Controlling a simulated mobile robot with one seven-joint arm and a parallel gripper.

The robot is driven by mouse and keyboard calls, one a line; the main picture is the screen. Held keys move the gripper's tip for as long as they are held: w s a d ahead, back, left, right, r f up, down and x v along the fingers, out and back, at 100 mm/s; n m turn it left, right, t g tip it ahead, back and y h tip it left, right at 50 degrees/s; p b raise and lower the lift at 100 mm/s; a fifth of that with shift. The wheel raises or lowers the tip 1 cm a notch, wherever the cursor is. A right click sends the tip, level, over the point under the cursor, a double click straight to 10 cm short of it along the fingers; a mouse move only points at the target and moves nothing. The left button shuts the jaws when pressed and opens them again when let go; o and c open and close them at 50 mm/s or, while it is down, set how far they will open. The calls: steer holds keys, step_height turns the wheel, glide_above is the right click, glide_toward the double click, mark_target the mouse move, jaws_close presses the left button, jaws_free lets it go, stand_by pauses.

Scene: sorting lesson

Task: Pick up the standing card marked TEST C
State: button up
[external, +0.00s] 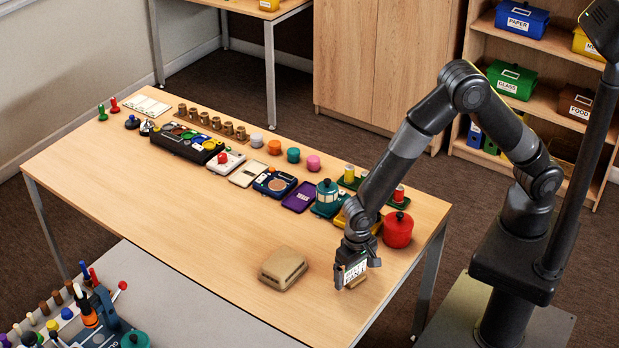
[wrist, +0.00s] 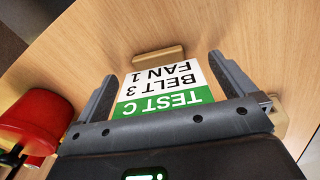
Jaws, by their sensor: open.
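The card marked TEST C (wrist: 170,90) is white with a green band and reads "BELT 3 FAN 1". In the wrist view it lies between the two fingers of my gripper (wrist: 172,80), with space showing beside it. A small tan wooden block (wrist: 158,57) shows at the card's far edge. In the external view the card (external: 355,270) stands near the table's front right edge. My gripper (external: 357,262) is open and down around it. Part of the card is hidden by the gripper.
A tan box (external: 283,268) lies just left of my gripper. A red pot (external: 398,230) stands close behind it to the right. A teal pot (external: 328,198) and several small items line the table's back. The middle of the table (external: 190,225) is clear.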

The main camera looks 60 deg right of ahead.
steer(key=shift+c, duration=0.4)
steer(key=c, duration=0.9)
